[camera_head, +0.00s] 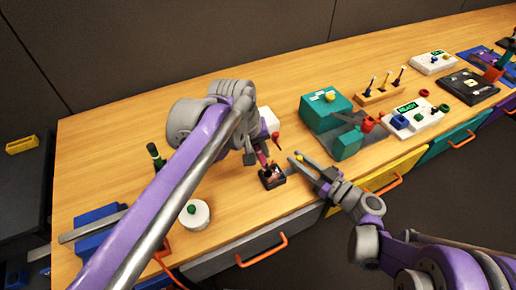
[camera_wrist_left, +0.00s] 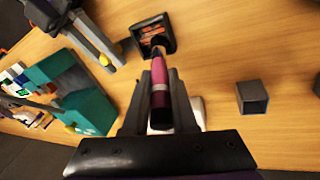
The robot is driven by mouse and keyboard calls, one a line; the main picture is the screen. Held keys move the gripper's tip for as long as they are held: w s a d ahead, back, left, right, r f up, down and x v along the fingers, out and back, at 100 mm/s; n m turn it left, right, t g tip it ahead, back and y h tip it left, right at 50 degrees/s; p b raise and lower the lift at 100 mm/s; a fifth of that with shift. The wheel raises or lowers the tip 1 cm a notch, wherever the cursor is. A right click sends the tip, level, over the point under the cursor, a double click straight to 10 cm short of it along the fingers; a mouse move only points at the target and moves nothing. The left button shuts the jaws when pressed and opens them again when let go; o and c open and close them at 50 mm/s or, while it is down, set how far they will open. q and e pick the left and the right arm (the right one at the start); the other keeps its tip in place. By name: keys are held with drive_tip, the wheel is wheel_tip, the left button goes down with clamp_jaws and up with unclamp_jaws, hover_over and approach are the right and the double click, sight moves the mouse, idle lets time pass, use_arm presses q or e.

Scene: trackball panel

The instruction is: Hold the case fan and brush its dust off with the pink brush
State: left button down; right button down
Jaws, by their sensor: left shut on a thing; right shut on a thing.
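The case fan (camera_head: 272,178) is a small dark square frame near the table's front edge; its brownish face (camera_wrist_left: 155,36) shows in the left wrist view. My left gripper (camera_head: 255,150) is shut on the pink brush (camera_wrist_left: 160,82). The brush's dark tip overlaps the fan's near edge in the left wrist view; I cannot tell whether it touches. I cannot tell whether this piece is joined to the fan.
A teal box (camera_head: 326,108) and a grey plate stand right of the fan. A white round pot (camera_head: 195,214) with a green knob is at the front left. A hollow grey square block (camera_wrist_left: 252,98) stands on the table. Drawers with orange handles line the front.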

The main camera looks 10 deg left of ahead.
use_arm(q)
drive_tip(key=shift+s+r, duration=0.1)
drive_tip(key=shift+r, duration=3.9)
drive_tip(key=shift+t+y, duration=0.3)
drive_tip(key=shift+y, duration=0.4)
drive_tip(key=shift+s+d+f, duration=0.25)
drive_tip(key=shift+d+f, duration=0.05)
drive_tip(key=shift+f, duration=0.65)
drive_tip(key=shift+s+d+f, duration=0.25)
drive_tip(key=shift+d+f, duration=0.05)
drive_tip(key=shift+f, duration=0.65)
drive_tip(key=shift+s+d+f, duration=0.25)
drive_tip(key=shift+d+f, duration=0.05)
drive_tip(key=shift+f, duration=0.8)
drive_tip(key=shift+f, duration=0.9)
drive_tip(key=shift+w+d+f, duration=0.1)
drive_tip(key=shift+w+d, duration=0.15)
drive_tip(key=shift+d, duration=0.25)
drive_tip(key=shift+w+d, duration=0.1)
drive_tip(key=shift+d, duration=0.05)
